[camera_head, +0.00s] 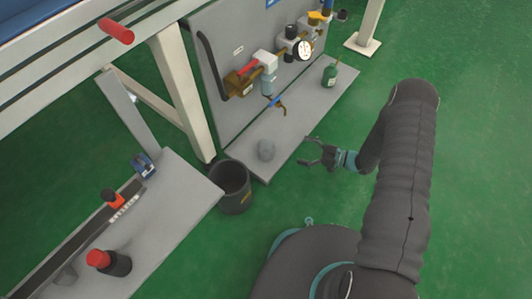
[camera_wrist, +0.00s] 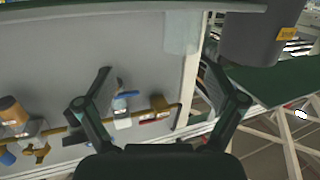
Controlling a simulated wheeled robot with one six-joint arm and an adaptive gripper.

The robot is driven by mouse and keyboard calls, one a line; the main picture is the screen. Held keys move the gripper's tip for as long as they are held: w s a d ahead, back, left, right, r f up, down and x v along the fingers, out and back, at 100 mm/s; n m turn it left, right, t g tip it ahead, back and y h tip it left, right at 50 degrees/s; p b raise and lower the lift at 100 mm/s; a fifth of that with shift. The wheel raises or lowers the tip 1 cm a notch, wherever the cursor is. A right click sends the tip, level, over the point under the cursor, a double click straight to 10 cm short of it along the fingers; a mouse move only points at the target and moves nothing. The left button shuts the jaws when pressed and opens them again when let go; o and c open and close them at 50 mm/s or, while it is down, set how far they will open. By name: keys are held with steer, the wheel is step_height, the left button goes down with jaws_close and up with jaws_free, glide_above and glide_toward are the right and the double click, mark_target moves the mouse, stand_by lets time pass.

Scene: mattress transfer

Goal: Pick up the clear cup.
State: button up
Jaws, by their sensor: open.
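The clear cup (camera_head: 266,150) is a small, greyish see-through cup on the near end of the grey base board (camera_head: 300,128), beside the black bin. In the wrist view the cup (camera_wrist: 180,34) is faint near the top, between the board's panel and the bin. My gripper (camera_head: 308,152) is open and empty, to the right of the cup and apart from it. Its fingers are pointed towards the cup. In the wrist view my gripper (camera_wrist: 157,73) has its two dark fingers spread, with nothing between them.
The black bin (camera_head: 233,190) stands on the floor just left of the cup. An upright panel with valves and a gauge (camera_head: 305,49) rises behind it. Green floor at right is clear.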

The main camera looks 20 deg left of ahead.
steer(key=s+f+g+y, duration=0.1)
steer(key=s+f, duration=0.1)
steer(key=s, duration=0.1)
glide_toward(266, 150)
steer(key=s+a+r, duration=0.2)
steer(key=a+r, duration=0.1)
steer(key=shift+s+a, duration=0.2)
steer(key=shift+a, duration=0.15)
steer(key=shift+w+a+r+b, duration=0.1)
steer(key=shift+a+r+b, duration=0.1)
steer(key=shift+a, duration=1.25)
steer(key=shift+w+a+r+b, duration=0.1)
steer(key=shift+a+b, duration=0.05)
steer(key=shift+a, duration=1.3)
steer(key=c, duration=1.2)
